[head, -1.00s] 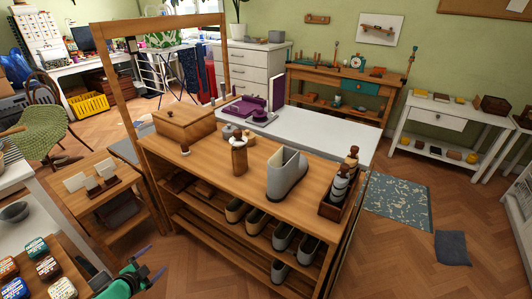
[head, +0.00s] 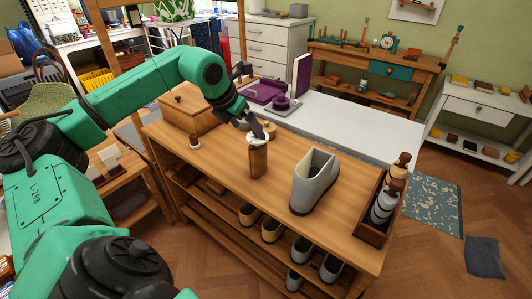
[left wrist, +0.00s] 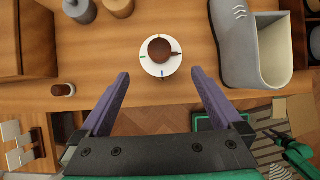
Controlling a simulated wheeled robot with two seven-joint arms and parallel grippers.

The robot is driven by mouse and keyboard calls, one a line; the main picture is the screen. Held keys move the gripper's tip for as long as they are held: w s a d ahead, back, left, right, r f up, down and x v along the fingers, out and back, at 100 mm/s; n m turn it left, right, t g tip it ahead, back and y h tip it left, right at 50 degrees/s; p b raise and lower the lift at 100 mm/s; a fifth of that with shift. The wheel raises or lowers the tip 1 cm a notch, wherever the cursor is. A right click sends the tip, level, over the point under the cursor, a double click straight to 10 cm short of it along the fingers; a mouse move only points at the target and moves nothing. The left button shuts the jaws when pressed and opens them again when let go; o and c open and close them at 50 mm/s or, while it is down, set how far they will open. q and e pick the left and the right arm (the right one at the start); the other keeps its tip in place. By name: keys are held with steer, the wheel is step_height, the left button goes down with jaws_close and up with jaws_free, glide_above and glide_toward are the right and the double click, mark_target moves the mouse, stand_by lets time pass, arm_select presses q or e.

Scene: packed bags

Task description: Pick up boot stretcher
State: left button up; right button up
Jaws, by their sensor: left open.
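An upright brown wooden piece with a pale round top (head: 258,158) stands on the wooden bench top (head: 225,182). It may be the boot stretcher, but I cannot tell for sure. From above, in the left wrist view, it seems to be the white disc with a round brown middle (left wrist: 160,52). My left gripper (head: 243,122) is open and empty, behind and above this piece in the head view. In the left wrist view its purple fingers (left wrist: 160,76) are spread wide, with the disc just beyond their tips. A green part of mine at that view's lower right may be the right gripper.
A grey boot (head: 315,183) stands to the right, and a wooden crate of bottles (head: 372,229) at the bench's right end. A wooden box (head: 186,108) and a small bottle (head: 194,142) are on the left. Shoes (head: 271,229) fill the shelf below.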

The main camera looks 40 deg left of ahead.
mark_target(255, 135)
arm_select(q)
steer(key=p+x, duration=0.1)
steer(key=x, duration=0.3)
steer(key=p+x, duration=0.1)
steer(key=x, duration=0.3)
steer(key=shift+w+d+r, duration=0.1)
steer(key=shift+w+r, duration=0.05)
steer(key=shift+w, duration=0.25)
steer(key=c, duration=1.4)
jaws_close()
